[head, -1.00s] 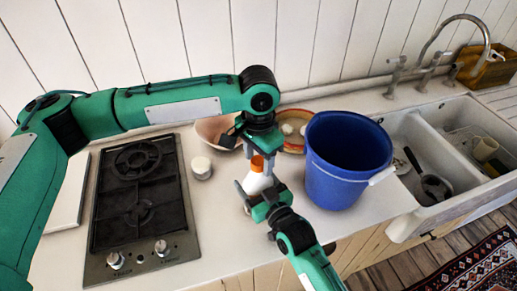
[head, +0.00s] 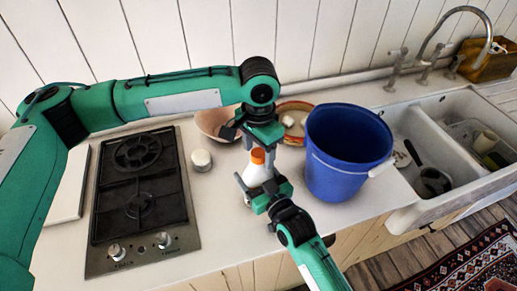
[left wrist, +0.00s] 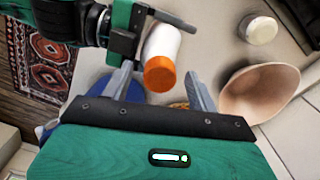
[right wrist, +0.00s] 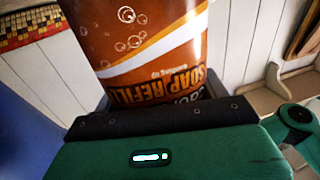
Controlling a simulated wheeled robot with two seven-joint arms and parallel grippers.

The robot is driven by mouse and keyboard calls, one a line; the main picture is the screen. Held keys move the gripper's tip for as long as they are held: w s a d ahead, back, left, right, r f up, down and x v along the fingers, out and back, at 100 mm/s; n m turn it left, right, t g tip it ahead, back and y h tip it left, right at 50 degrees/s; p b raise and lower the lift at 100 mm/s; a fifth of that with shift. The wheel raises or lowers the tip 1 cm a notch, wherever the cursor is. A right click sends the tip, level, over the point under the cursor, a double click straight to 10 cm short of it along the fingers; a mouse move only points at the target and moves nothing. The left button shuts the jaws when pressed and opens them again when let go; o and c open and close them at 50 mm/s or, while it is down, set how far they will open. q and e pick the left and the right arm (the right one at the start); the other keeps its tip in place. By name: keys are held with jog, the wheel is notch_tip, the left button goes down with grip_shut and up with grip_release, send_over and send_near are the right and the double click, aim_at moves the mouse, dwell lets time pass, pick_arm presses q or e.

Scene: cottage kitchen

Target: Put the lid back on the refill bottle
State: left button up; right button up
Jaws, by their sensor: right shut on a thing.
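The refill bottle (head: 257,174) is white with an orange lid (head: 258,156) at its top. My right gripper (head: 262,193) is shut on the bottle and holds it over the counter. In the right wrist view, its brown-orange label (right wrist: 145,60) reads "SOAP REFILL" upside down. My left gripper (head: 259,145) is directly above the bottle. In the left wrist view, its fingers (left wrist: 162,88) stand apart, with the orange lid (left wrist: 160,75) between them and gaps visible beside it. The lid appears seated on the bottle; its exact fit cannot be told.
A blue bucket (head: 345,175) stands close right of the grippers. A small white jar (head: 201,160) stands by the stove (head: 143,190). The sink (head: 405,128) is at right.

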pick_arm(q)
jog(key=shift+r, duration=0.1)
notch_tip(320, 180, up, 12)
dwell(0.5)
pick_arm(e)
jog(key=o, duration=2)
jog(key=shift+c, duration=0.2)
pick_arm(q)
notch_tip(320, 180, down, 4)
jog(key=b, duration=0.3)
jog(key=shift+r+b, duration=0.1)
jog(key=shift+b, duration=0.2)
pick_arm(e)
jog(key=v, duration=1.4)
